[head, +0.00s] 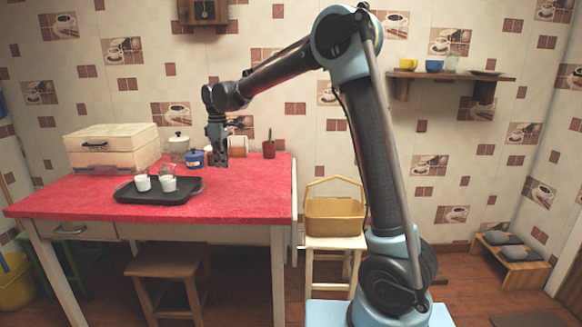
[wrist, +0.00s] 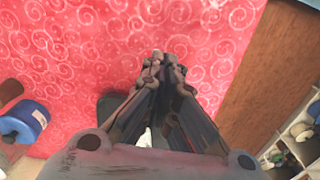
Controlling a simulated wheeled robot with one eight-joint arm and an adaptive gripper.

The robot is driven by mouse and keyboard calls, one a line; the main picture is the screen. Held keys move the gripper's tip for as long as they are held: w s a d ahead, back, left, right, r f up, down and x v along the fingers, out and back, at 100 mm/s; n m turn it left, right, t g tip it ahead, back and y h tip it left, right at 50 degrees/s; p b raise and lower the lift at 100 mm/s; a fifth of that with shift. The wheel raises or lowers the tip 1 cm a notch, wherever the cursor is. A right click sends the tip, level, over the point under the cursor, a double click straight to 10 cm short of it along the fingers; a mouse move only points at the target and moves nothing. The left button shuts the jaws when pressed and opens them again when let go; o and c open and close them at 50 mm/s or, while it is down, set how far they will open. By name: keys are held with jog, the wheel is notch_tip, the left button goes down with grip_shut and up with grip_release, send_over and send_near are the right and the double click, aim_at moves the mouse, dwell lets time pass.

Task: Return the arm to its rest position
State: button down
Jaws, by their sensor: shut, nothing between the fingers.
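My arm reaches from its base at the right over to the red table in the head view. My gripper (head: 218,163) hangs pointing down above the red tabletop (head: 240,195), right of the black tray (head: 150,196). In the wrist view my gripper (wrist: 164,58) is shut, its fingertips together with nothing between them. The red swirl-patterned cloth (wrist: 90,50) lies below it. Part of a dark shape, likely the tray, shows behind the fingers.
The tray holds two white-filled glasses (head: 168,184). A yellow basket (head: 335,217) sits on a stool right of the table. The table's right front is clear.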

jog(key=s+d+r+m, duration=0.1)
jog(key=s+d+m, duration=0.15)
jog(key=d, duration=0.85)
jog(key=s+d+r+m, duration=0.1)
jog(key=s+d+m, duration=0.15)
jog(key=d, duration=0.85)
jog(key=s+d+r+m, duration=0.1)
jog(key=d+m, duration=0.2)
jog(key=d, duration=0.8)
jog(key=s+d+f+m+t, duration=0.1)
jog(key=s+d+f+m, duration=0.4)
jog(key=s+d+f, duration=0.3)
jog(key=s+d+f+m+t, duration=0.1)
jog(key=s+d+f+m, duration=0.3)
jog(key=s+d+f, duration=0.4)
jog(key=s+d, duration=0.4)
jog(key=s, duration=0.1)
jog(key=shift+m, duration=0.4)
jog(key=shift+s, duration=0.1)
